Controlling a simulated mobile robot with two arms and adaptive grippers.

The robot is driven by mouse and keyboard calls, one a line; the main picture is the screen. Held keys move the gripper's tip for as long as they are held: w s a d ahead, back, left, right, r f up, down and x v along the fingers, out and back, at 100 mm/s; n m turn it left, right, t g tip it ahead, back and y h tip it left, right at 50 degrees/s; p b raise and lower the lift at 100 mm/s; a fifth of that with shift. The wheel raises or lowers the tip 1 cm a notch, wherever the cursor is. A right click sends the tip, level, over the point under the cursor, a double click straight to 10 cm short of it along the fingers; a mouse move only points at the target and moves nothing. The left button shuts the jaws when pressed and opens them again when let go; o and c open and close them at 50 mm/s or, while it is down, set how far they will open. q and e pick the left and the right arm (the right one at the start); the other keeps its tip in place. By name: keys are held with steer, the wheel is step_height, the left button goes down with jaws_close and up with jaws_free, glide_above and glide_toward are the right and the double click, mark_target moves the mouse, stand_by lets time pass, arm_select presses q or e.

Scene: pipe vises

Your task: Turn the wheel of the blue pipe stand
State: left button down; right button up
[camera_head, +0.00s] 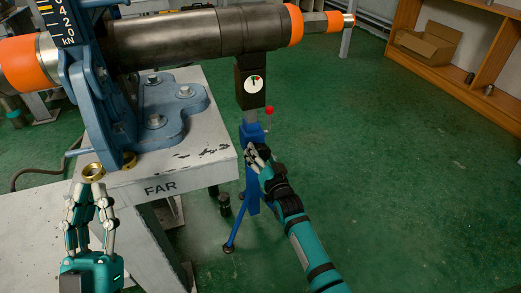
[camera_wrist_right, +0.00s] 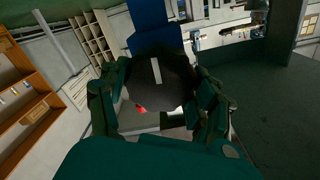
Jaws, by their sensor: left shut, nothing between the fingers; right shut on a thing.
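The blue pipe stand (camera_head: 252,134) stands on the green floor beside the grey table, under the orange-ended pipe. Its dark round wheel (camera_wrist_right: 160,82) with a white mark fills the middle of the right wrist view, in front of a blue part. My right gripper (camera_head: 258,156) is at the stand's post and shut on the wheel, with one finger on each side of it. In the head view the gripper hides the wheel. My left gripper (camera_head: 90,196) is shut and empty at the table's front edge, just below a brass ring.
The brass ring (camera_head: 93,171) lies near the edge of the table (camera_head: 205,158), by a blue bolted vise (camera_head: 165,118). A gauge (camera_head: 254,86) and a red knob (camera_head: 269,110) sit high on the stand. The large pipe (camera_head: 165,35) spans overhead. Green floor is clear to the right.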

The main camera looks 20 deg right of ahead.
steer(key=shift+f+m, duration=0.1)
steer(key=shift+m, duration=0.3)
arm_select(q)
steer(key=shift+w+d+f+g+y, duration=0.1)
steer(key=shift+w+f+g+y, duration=0.05)
steer(key=shift+w+f+g, duration=0.4)
steer(key=shift+w+f+g+y, duration=0.15)
steer(key=shift+w+f+g, duration=0.25)
steer(key=shift+f, duration=0.25)
steer(key=shift+s, duration=0.1)
arm_select(e)
steer(key=o, duration=1.2)
steer(key=shift+s, duration=0.1)
steer(key=s, duration=1.2)
steer(key=shift+d, duration=0.25)
